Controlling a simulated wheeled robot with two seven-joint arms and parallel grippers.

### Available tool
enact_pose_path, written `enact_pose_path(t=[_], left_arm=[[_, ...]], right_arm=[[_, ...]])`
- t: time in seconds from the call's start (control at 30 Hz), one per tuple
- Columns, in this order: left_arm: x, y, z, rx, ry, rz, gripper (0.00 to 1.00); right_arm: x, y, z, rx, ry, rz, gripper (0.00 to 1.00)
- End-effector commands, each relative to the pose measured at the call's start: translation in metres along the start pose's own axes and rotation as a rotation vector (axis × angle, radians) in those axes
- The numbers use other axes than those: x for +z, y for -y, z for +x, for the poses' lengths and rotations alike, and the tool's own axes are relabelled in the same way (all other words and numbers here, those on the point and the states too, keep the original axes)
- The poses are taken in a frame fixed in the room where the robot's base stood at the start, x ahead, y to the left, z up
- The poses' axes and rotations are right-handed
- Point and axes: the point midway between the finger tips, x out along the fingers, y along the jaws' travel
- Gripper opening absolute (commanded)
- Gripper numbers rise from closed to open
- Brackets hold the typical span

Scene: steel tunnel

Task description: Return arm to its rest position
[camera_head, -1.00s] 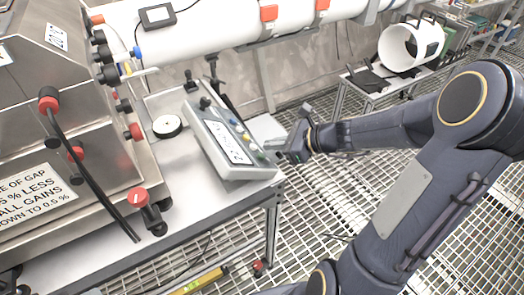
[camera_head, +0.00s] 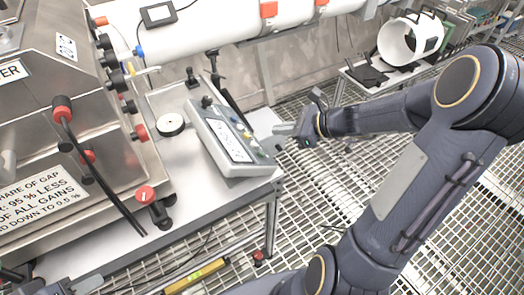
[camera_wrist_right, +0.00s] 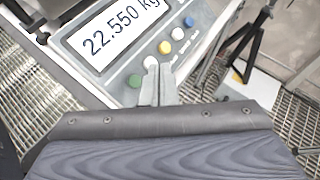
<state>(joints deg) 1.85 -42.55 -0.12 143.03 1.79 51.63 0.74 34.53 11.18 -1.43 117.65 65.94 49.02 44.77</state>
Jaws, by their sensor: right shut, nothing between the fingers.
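My right arm comes in from the right in the head view. Its gripper (camera_head: 283,130) is shut and empty, just right of the grey control box on the bench edge. In the right wrist view the closed fingers (camera_wrist_right: 160,85) show in front of the weighing display box (camera_wrist_right: 115,45), which reads 22.550 kg. Whether they touch its buttons I cannot tell. At the lower left corner of the head view, grey metal parts (camera_head: 65,287) look like part of my left gripper; its fingers cannot be made out.
The control box (camera_head: 225,140) sits on a steel bench (camera_head: 185,205) beside a round white dial (camera_head: 170,124). A steel machine (camera_head: 60,150) with knobs fills the left. A white pipe (camera_head: 215,25) runs behind. A small table (camera_head: 372,84) with a white cylinder stands back right.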

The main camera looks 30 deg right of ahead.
Motion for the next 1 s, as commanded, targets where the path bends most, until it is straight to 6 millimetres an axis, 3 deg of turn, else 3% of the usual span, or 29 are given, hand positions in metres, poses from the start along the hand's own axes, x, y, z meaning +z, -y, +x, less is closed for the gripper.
enact_pose_path(t=[0.27,0.37,0.47,0.57,0.7,0.8,0.9,1.0], left_arm=[[0.0,0.0,0.0,0.0,0.0,0.0,0.36],[0.0,0.0,0.0,0.0,0.0,0.0,0.36],[0.0,0.0,0.0,0.0,0.0,0.0,0.36],[0.0,0.0,0.0,0.0,0.0,0.0,0.36],[0.0,0.0,0.0,0.0,0.0,0.0,0.36],[0.0,0.0,0.0,0.0,0.0,0.0,0.36],[0.0,0.0,0.0,0.0,0.0,0.0,0.36],[0.0,0.0,0.0,0.0,0.0,0.0,0.36]], right_arm=[[0.001,-0.001,0.0,0.002,0.0,-0.007,0.0],[0.012,-0.015,-0.004,0.029,-0.009,-0.102,0.0],[0.034,-0.05,-0.014,0.1,-0.036,-0.361,0.0],[0.05,-0.103,-0.032,0.201,-0.076,-0.757,0.0],[0.047,-0.166,-0.064,0.335,-0.139,-1.347,0.0],[0.034,-0.192,-0.083,0.408,-0.189,-1.703,0.0],[0.021,-0.205,-0.096,0.458,-0.237,-1.963,0.0],[0.013,-0.209,-0.104,0.488,-0.272,-2.118,0.0]])
